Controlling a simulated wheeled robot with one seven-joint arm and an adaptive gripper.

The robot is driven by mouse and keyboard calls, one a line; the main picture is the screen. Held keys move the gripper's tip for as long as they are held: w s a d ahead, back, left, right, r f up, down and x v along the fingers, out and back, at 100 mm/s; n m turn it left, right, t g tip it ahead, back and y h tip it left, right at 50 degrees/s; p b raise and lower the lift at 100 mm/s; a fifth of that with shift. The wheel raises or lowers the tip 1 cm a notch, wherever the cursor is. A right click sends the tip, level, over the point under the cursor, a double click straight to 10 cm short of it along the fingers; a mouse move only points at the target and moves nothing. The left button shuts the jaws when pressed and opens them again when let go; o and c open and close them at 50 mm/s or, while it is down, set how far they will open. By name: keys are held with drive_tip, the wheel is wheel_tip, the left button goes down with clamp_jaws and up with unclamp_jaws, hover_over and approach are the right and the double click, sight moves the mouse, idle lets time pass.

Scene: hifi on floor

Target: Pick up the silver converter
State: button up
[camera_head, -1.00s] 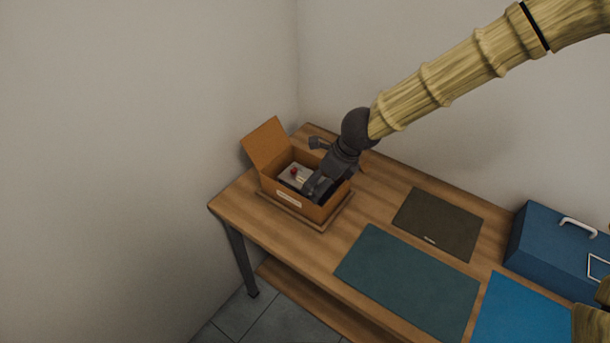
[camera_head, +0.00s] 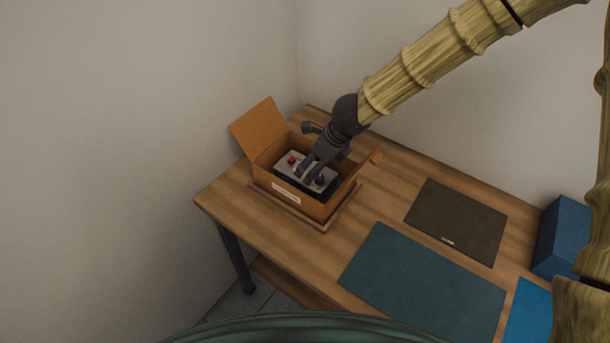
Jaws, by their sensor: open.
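The silver device (camera_head: 285,166), likely the converter, lies inside the open cardboard box (camera_head: 318,208) near the table's left end. Its top is silver-grey with a red button at the left and a black knob at the right; its sides look dark. My gripper (camera_head: 309,172) is dark grey and points down into the box over the middle of the device. Its fingers are open, between the red button and the knob in the picture. I cannot tell whether they touch the device. The gripper hides part of the device's top and back.
The box's left flap (camera_head: 258,128) stands up, and a small flap (camera_head: 375,158) sticks out at right. The box rests on a wooden tray (camera_head: 328,225). A dark mat (camera_head: 457,220), a teal mat (camera_head: 425,285) and a blue case (camera_head: 565,235) lie right. Walls stand behind and left.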

sight(308, 171)
drive_tip(key=f, duration=0.1)
drive_tip(key=w+f, duration=0.2)
drive_tip(key=shift+a, duration=0.25)
drive_tip(key=shift+s+a+f, duration=0.2)
drive_tip(key=shift+a, duration=0.2)
drive_tip(key=x, duration=0.3)
drive_tip(key=shift+w+a+f, duration=0.25)
drive_tip(key=shift+w+a, duration=0.05)
drive_tip(key=shift+a, duration=0.05)
drive_tip(key=shift+s, duration=0.1)
drive_tip(key=c, duration=1.6)
